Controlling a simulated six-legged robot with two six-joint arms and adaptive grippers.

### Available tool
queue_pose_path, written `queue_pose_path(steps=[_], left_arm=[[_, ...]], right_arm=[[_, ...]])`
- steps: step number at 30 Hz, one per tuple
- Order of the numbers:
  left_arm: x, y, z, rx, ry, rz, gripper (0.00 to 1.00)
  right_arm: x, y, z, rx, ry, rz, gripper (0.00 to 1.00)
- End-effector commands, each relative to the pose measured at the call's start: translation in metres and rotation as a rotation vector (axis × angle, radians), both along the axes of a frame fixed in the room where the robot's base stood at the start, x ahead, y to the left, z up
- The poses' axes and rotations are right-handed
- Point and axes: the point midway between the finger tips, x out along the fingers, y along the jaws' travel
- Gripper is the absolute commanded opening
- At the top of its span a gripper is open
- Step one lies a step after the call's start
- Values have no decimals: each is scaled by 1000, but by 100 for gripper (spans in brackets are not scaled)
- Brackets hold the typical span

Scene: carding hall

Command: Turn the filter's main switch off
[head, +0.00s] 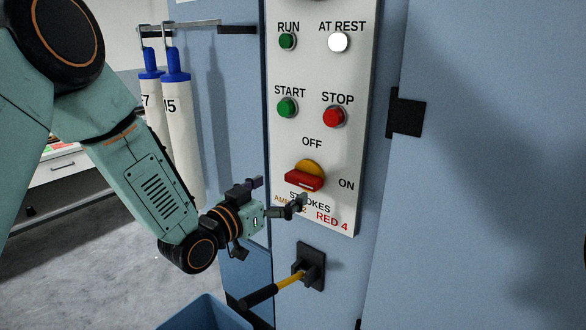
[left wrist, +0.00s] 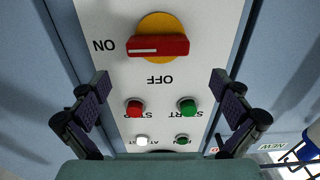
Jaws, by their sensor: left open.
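The main switch (head: 303,180) is a red handle on a yellow disc, low on the white control panel (head: 316,72). OFF is printed above it and ON to its right. In the left wrist view, upside down, the switch (left wrist: 158,47) lies crosswise and its white mark points to ON. My left gripper (head: 281,192) is open and empty, in front of the panel at the switch's lower left. In the left wrist view its fingers (left wrist: 160,84) stand wide apart, with the switch beyond and between them, untouched as far as I can tell. My right gripper is out of view.
Above the switch are the green START button (head: 287,107), red STOP button (head: 334,117), green RUN lamp (head: 287,41) and white AT REST lamp (head: 338,43). A yellow lever with a black grip (head: 262,296) juts out below. A blue bin (head: 205,312) stands below my left arm.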

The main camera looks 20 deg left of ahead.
Motion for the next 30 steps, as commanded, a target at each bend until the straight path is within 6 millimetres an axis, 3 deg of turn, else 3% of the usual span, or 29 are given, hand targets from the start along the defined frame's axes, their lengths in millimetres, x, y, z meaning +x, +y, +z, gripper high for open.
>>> queue_pose_path(steps=[15,28,30], left_arm=[[63,-25,-2,3,3,-5,100],[73,-25,-3,-1,4,0,100],[72,-25,-3,-1,4,0,95]], right_arm=[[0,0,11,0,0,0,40],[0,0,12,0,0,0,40],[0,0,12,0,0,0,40]])
